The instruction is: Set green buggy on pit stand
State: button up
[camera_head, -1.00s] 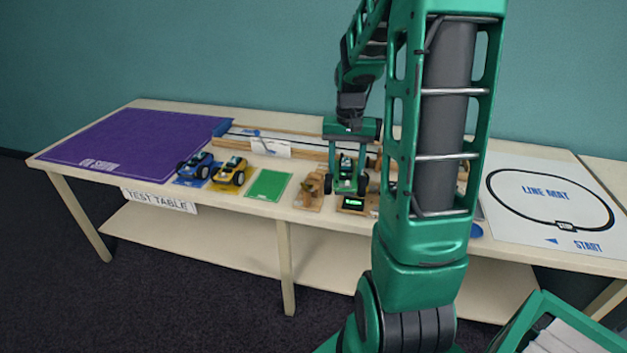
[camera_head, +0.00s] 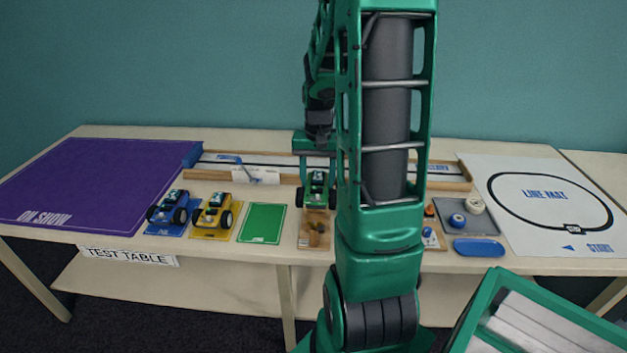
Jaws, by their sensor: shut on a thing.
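The green buggy (camera_head: 317,198), with dark wheels, is in my gripper (camera_head: 317,178). The gripper is shut on it, its fingers coming down on both sides. The buggy looks level and appears just above and behind a small wooden stand with brown blocks (camera_head: 316,236), which looks like the pit stand. I cannot tell whether the buggy touches it. My arm hides the table just right of the buggy.
A blue buggy (camera_head: 167,208) and a yellow buggy (camera_head: 213,212) stand left of an empty green mat (camera_head: 262,223). A track with wooden rails (camera_head: 455,185) runs behind. A grey tray (camera_head: 445,208) with round parts and a blue dish (camera_head: 478,248) lie right of my arm.

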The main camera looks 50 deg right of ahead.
aim_at(316, 207)
jog(key=shift+w+a+f, duration=0.1)
jog(key=shift+f, duration=2.5)
jog(key=shift+f, duration=0.75)
dwell(1.6)
jog(key=o, duration=1)
jog(key=shift+r, duration=0.15)
notch_tip(316, 207, up, 10)
jog(key=shift+r, duration=0.25)
jog(key=shift+a, duration=0.1)
